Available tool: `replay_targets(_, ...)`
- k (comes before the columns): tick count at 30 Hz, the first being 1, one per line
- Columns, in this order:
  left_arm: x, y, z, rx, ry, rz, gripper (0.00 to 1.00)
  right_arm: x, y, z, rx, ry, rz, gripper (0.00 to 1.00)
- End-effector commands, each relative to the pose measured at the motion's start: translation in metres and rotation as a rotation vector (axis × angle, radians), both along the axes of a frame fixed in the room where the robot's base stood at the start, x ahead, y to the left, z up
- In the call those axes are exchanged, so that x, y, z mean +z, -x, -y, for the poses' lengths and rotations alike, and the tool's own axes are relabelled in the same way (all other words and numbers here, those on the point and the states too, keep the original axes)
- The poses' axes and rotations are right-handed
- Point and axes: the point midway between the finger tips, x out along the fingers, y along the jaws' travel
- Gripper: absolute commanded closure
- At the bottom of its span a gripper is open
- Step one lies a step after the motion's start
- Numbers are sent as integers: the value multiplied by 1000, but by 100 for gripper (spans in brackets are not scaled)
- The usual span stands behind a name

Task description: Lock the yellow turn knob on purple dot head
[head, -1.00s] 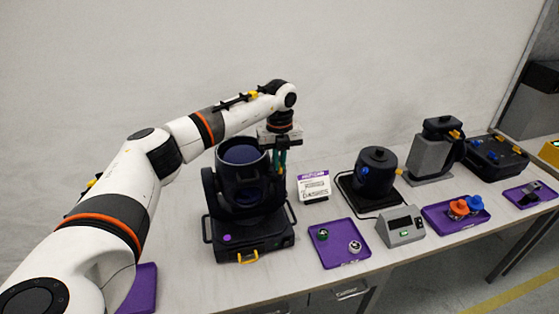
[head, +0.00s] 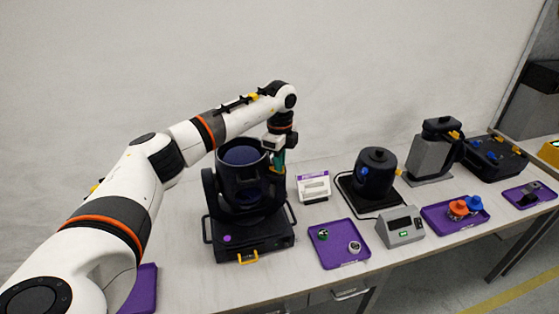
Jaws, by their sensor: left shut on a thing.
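The purple dot head (head: 243,195) is a black par can in a yoke on a black base. A purple dot (head: 227,238) marks the front of the base, and a yellow handle (head: 248,257) shows low on it. My left gripper (head: 278,160) points down at the head's right side, by the top of the yoke. My right gripper is not in view.
A purple tray (head: 338,262) with small parts and a grey device (head: 400,226) stand right of the head. A white card (head: 313,186) stands behind. Further right are a black can (head: 376,172), a grey stand (head: 430,160) and another purple tray (head: 470,223).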

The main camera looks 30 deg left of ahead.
Motion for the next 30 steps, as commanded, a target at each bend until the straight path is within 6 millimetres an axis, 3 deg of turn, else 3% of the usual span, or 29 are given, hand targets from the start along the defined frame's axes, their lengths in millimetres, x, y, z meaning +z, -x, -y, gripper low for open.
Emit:
replay_targets(9,2,-1,-1,117,-2,5,100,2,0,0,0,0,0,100)
replay_targets(25,2,-1,-1,139,-2,5,100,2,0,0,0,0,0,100)
replay_targets(27,2,-1,-1,139,-2,5,82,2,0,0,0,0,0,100)
replay_targets(30,1,-1,-1,138,-2,4,70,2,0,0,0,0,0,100)
